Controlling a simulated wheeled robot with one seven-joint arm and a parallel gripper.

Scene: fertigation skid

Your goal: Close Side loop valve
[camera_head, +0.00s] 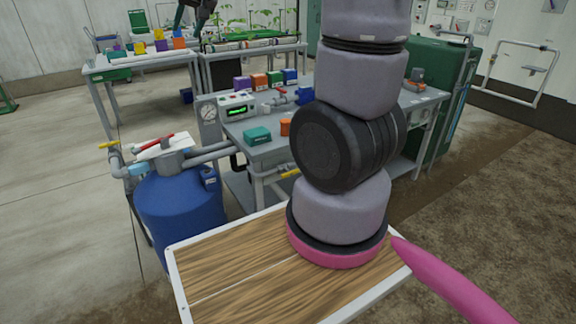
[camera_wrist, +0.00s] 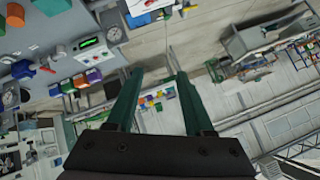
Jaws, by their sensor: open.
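Several valve handles are in the head view, and no readable label tells which is the side loop valve. A yellow handle (camera_head: 109,145) sits on grey pipework left of the blue tank.
The blue tank (camera_head: 180,208) stands in front of the skid bench (camera_head: 262,153), which carries a gauge (camera_head: 209,113), a display box (camera_head: 237,106) and coloured blocks. My arm hides part of the bench. A table (camera_head: 140,66) stands behind.

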